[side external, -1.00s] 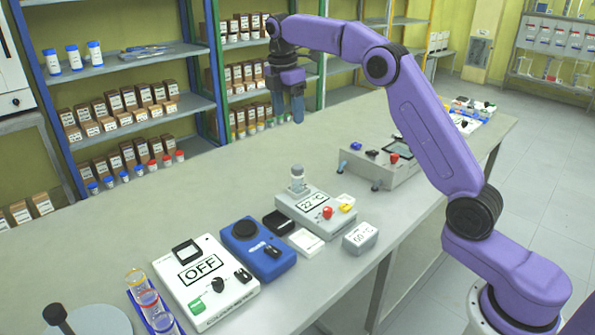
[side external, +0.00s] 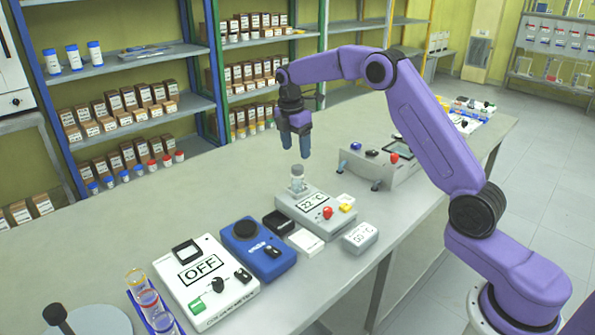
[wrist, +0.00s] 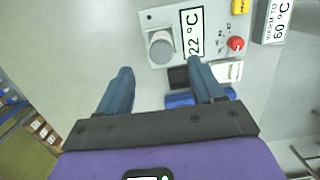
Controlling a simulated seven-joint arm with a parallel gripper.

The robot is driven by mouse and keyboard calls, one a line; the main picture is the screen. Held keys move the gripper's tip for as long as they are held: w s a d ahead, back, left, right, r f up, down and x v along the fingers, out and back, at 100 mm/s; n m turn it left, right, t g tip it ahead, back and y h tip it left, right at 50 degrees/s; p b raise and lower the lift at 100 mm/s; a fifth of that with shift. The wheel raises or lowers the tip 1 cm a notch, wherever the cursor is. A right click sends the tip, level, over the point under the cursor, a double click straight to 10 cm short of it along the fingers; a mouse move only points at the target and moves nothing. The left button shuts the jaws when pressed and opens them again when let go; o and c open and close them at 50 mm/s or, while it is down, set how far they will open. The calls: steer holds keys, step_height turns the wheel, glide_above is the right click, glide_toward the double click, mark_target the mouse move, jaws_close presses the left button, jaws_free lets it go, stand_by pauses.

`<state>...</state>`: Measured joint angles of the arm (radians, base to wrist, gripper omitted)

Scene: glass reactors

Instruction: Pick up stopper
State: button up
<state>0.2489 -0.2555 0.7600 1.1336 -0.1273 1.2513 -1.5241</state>
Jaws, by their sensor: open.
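A small glass vessel (side external: 297,185) stands upright on a grey heater block (side external: 322,207) reading 22 °C. A pale grey stopper (side external: 297,170) appears to sit in its top. In the wrist view the stopper (wrist: 161,46) shows from above as a round grey disc, beyond the fingertips and between their lines. My gripper (side external: 296,148) points down, open and empty, above the vessel with a small gap. Its two blue fingers (wrist: 160,70) are spread apart in the wrist view. The lower part of the vessel is hidden from above.
A blue device (side external: 256,250), a white device marked OFF (side external: 205,278) and a test tube rack (side external: 160,320) stand towards the front left. A grey 60 °C block (side external: 360,237) lies right of the heater. A grey instrument (side external: 378,170) stands behind. The bench (side external: 130,215) is clear at left.

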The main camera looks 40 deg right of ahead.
mark_target(297, 166)
steer(key=shift+d+f, duration=0.2)
steer(key=shift+f, duration=2.75)
steer(key=c, duration=1.1)
